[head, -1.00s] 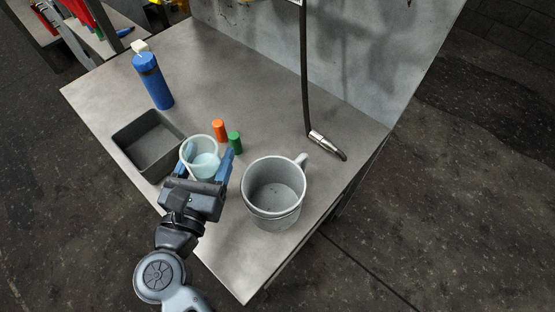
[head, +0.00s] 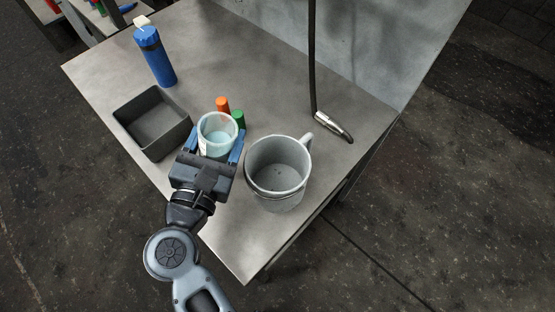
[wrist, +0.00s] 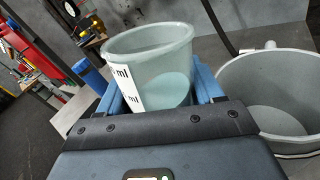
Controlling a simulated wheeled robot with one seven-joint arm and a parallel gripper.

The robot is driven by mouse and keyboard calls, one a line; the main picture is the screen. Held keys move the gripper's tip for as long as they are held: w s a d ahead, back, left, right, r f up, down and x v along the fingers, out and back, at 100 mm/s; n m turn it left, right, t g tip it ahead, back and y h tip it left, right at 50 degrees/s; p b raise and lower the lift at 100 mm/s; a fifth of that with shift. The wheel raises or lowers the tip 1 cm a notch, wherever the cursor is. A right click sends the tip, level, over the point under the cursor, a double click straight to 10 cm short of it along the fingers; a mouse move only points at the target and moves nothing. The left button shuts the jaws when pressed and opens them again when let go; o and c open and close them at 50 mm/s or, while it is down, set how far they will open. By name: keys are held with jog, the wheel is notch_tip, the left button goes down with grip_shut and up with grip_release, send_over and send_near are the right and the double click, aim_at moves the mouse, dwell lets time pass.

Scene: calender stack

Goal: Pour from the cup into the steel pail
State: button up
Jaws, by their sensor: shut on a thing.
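My gripper (head: 207,155) is shut on a translucent pale cup (head: 217,125), with one blue finger on each side of it. In the wrist view the cup (wrist: 150,62) stands nearly upright, with a white measuring label and pale blue contents low inside. The steel pail (head: 278,192), grey with a side handle, stands on the table just right of my gripper. Its inside looks empty apart from small dark spots on the bottom. The pail (wrist: 285,92) also fills the right of the wrist view. The cup is beside the pail, not over it.
A grey open bin (head: 152,122) stands left of the cup. An orange cylinder (head: 222,104) and a green one (head: 239,118) are just behind the cup. A blue bottle (head: 155,58) stands farther back. A hose with a metal nozzle (head: 330,124) hangs behind the pail.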

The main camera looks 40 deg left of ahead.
aim_at(232, 132)
jog(key=shift+w+d+r+m, duration=0.35)
jog(key=shift+d+r+m, duration=0.15)
jog(key=shift+m, duration=0.55)
jog(key=shift+w+d+r+m, duration=0.4)
jog(key=shift+d+m, duration=0.15)
jog(key=shift+m, duration=0.5)
jog(key=shift+f+m+g+b, duration=0.15)
jog(key=shift+m+g+b, duration=0.2)
jog(key=shift+b, duration=0.2)
jog(key=shift+d+f+m+b, duration=0.1)
jog(key=shift+f+m+b, duration=0.1)
jog(key=shift+m+b, duration=0.35)
jog(key=shift+r+m, duration=0.5)
jog(key=shift+m, duration=0.3)
jog(key=shift+f+m+b, duration=0.35)
jog(key=shift+m+b, duration=0.35)
jog(key=shift+b, duration=0.4)
jog(key=shift+r+m+g+y, duration=0.3)
jog(key=shift+r+m, duration=0.15)
jog(key=shift+m, duration=0.35)
jog(key=shift+w+d+f+m+b, duration=0.35)
jog(key=shift+d+m+b, duration=0.2)
jog(key=shift+m+b, duration=0.4)
jog(key=shift+w+d+r+m+y+b, duration=0.15)
jog(key=shift+r+m+y+b, duration=0.2)
jog(key=shift+m, duration=0.3)
dwell(0.5)
